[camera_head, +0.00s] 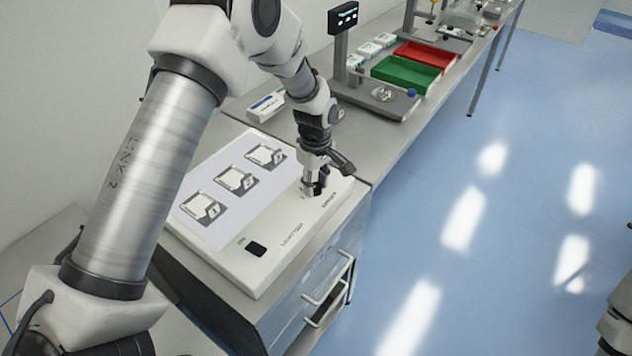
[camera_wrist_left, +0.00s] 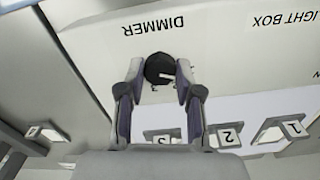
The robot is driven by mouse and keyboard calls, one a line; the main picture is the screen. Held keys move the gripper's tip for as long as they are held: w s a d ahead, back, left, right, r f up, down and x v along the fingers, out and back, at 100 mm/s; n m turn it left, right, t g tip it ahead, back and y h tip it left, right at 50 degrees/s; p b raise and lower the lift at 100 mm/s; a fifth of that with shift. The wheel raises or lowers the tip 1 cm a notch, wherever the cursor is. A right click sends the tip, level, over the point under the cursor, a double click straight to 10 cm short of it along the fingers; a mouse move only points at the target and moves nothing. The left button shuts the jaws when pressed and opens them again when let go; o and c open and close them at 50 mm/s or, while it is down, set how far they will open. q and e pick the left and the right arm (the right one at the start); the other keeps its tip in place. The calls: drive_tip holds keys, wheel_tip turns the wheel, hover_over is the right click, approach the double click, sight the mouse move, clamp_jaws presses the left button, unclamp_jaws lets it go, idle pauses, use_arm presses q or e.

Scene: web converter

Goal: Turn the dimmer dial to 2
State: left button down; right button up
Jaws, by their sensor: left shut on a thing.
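The dimmer dial (camera_wrist_left: 159,66) is a small round black knob with a white pointer mark, set on the light box panel under the printed word DIMMER. In the left wrist view its mark points towards the right of the picture. My left gripper (camera_wrist_left: 160,80) is shut on the dial, one finger on each side. In the head view my left gripper (camera_head: 316,190) points down at the right end of the light box (camera_head: 262,272) and hides most of the dial. No scale numbers around the dial can be read. My right gripper is not in view.
Three numbered slides (camera_head: 235,180) lie on the light box's pale panel, and a black switch (camera_head: 256,248) sits at its front. Farther along the bench are a scale-like device with a display (camera_head: 343,17), a green tray (camera_head: 405,73) and a red tray (camera_head: 427,54). Drawers are below.

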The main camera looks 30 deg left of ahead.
use_arm(q)
drive_tip(key=shift+s+f+m, duration=0.1)
drive_tip(key=shift+f+m, duration=0.05)
drive_tip(key=shift+m, duration=0.15)
drive_tip(key=m+p, duration=0.1)
drive_tip(key=m, duration=0.2)
drive_tip(key=shift+m, duration=0.3)
drive_tip(key=m, duration=0.4)
drive_tip(key=shift+m, duration=0.3)
